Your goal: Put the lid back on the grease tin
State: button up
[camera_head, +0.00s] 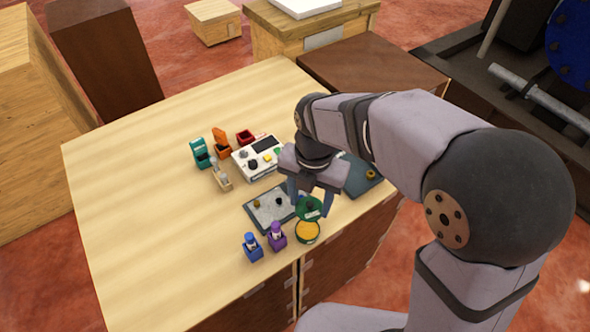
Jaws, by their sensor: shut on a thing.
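The grease tin (307,236) stands open near the front edge of the wooden table, with yellow-orange grease showing inside its dark green rim. The green lid (311,213) is in my gripper (310,203), just behind the tin in the picture. The lid looks tilted and apart from the tin, though its height over the table is hard to tell. My gripper is shut on the lid and points down. The arm comes in from the right and hides part of the table behind the gripper.
A purple dispenser (277,236) stands close left of the tin, with a blue one (252,247) further left. A grey tray (255,214) with small parts lies behind them. A white device (258,158) and several coloured dispensers stand further back. The table's left side (130,220) is clear.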

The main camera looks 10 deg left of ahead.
aim_at(312, 213)
jog(key=f, duration=0.1)
jog(key=s+d+f+n, duration=0.1)
jog(key=shift+s+f, duration=0.3)
jog(key=shift+f, duration=0.05)
jog(key=shift+w+a+f+n, duration=0.15)
jog(key=shift+w+a+n, duration=0.05)
jog(key=shift+w+n, duration=0.1)
jog(key=shift+w+a+n, duration=0.4)
jog(key=shift+w+n, duration=0.15)
jog(key=shift+n, duration=0.05)
jog(key=shift+f, duration=0.15)
jog(key=shift+f+b, duration=2.7)
jog(key=shift+f, duration=0.35)
jog(key=shift+p, duration=0.35)
